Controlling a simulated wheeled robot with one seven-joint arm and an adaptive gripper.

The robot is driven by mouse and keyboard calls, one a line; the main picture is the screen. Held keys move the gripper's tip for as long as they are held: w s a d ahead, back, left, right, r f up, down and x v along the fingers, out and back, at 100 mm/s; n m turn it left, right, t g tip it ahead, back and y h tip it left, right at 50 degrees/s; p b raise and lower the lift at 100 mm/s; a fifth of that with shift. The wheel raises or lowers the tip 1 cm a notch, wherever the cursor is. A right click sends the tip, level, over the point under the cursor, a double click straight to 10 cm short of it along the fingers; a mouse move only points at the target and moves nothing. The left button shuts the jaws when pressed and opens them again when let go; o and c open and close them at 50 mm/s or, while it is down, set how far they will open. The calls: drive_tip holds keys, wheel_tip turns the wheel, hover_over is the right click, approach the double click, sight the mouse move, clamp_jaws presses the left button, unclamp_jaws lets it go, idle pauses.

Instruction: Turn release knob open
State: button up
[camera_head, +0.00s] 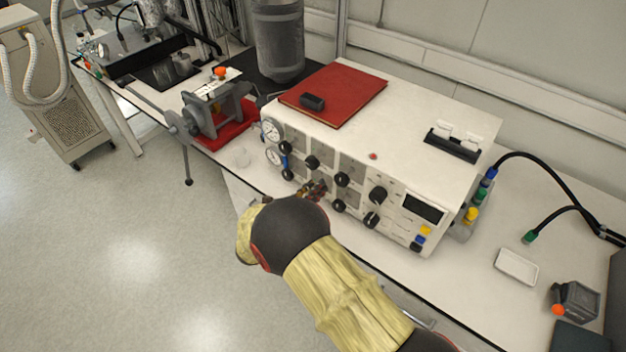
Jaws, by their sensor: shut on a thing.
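A white control box (455,204) stands on the bench. Its front panel carries two round gauges (271,130) at the left and several black knobs, one at the upper middle (342,180) and one at the right (378,195). My gripper (318,188) is at the lower left middle of the panel, in front of the knob row. It is shut on what looks like a knob there, which its fingers and my arm mostly hide. Which knob is the release knob, and its angle, I cannot tell.
A red book (350,95) with a small black object (312,102) lies on the box. A vise (215,108) stands left on a red mat. Black hoses (545,165) and a white tray (516,267) are at the right. The floor (130,250) at left is clear.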

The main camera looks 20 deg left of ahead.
drive_tip(key=n+p, duration=0.4)
drive_tip(key=shift+r+n, duration=0.15)
drive_tip(key=shift+n, duration=0.25)
drive_tip(key=n+p, duration=0.2)
drive_tip(key=n, duration=0.1)
drive_tip(key=shift+a+n+p, duration=0.1)
drive_tip(key=shift+n+p, duration=0.2)
drive_tip(key=n+p, duration=0.2)
drive_tip(key=n, duration=0.2)
drive_tip(key=shift+f+n+p, duration=0.2)
drive_tip(key=shift+n+p, duration=0.55)
drive_tip(key=shift+n, duration=1.35)
drive_tip(key=o, duration=1.2)
drive_tip(key=shift+s, duration=0.1)
